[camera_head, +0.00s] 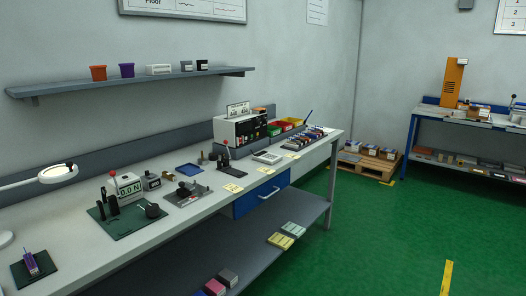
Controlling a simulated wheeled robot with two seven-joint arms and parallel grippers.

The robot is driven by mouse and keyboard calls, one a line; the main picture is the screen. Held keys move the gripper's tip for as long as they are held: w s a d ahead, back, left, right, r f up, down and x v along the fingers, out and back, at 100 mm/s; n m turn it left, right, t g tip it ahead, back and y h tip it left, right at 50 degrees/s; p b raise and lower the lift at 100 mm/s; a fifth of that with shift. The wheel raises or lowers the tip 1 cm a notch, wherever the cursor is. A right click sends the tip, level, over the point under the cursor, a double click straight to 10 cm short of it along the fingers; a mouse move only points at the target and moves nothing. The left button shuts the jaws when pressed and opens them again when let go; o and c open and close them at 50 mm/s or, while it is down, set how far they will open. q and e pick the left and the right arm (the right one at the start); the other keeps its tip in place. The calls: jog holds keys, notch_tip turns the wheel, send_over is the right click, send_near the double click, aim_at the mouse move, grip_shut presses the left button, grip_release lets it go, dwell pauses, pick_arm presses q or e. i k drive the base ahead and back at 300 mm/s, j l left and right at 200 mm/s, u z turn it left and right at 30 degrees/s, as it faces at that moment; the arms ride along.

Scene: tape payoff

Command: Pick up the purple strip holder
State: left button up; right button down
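A small purple object (31,264), which looks like the purple strip holder, stands slightly tilted on a dark square pad (47,263) at the near left end of the grey workbench. Its fine detail is too small to tell. A purple cup (127,70) also sits on the wall shelf. Neither of my grippers is in view, and nothing touches the purple object.
A white lamp (58,173) reaches over the bench behind the pad. A green plate with a counter device (128,186) stands to the right. Bare bench top (75,235) lies between them. Green floor (370,240) is open at the right.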

aim_at(34, 268)
jog(key=j+u, duration=0.1)
jog(key=u, duration=1.15)
